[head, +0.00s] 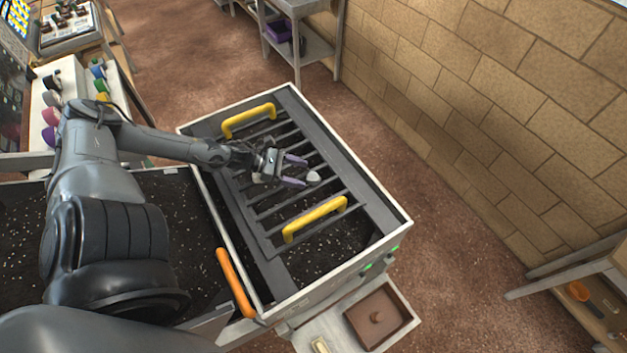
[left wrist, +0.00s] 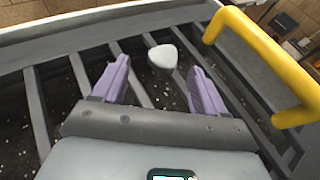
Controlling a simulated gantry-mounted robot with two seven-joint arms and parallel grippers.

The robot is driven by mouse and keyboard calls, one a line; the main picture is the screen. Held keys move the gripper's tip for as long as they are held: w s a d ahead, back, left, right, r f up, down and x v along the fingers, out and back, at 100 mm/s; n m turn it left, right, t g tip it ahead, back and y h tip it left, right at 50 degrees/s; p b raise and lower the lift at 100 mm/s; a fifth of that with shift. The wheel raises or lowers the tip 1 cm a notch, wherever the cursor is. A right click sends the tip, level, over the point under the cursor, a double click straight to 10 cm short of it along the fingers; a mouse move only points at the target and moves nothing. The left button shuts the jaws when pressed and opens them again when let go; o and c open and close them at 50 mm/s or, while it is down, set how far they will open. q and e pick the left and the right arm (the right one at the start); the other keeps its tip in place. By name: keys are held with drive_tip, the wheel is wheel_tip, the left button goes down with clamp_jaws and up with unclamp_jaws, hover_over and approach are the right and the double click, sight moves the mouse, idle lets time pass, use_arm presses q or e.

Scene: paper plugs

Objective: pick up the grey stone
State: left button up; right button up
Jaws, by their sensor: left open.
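The grey stone (head: 313,177) is small, pale and rounded. It sits on or among the bars of the grey grate (head: 262,222), between its two yellow handles. My left gripper (head: 296,171) is open and empty, with its purple fingers pointing towards the stone. In the left wrist view, the stone (left wrist: 163,56) lies just beyond the fingertips (left wrist: 158,72), roughly midway between them. I cannot tell whether the fingers touch the grate bars. My right gripper is not in view.
Yellow handles (head: 248,121) and (head: 315,219) rise from the grate; one handle (left wrist: 265,60) is close on the right in the left wrist view. Dark speckled material lies under the bars. A brown tray (head: 379,318) is at the front, and a brick wall (head: 500,110) stands to the right.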

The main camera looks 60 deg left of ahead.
sight(314, 176)
use_arm(q)
drive_tip(key=shift+b+x, duration=0.95)
drive_tip(key=shift+x, duration=1.8)
drive_tip(key=shift+r, duration=0.1)
drive_tip(key=c, duration=1.1)
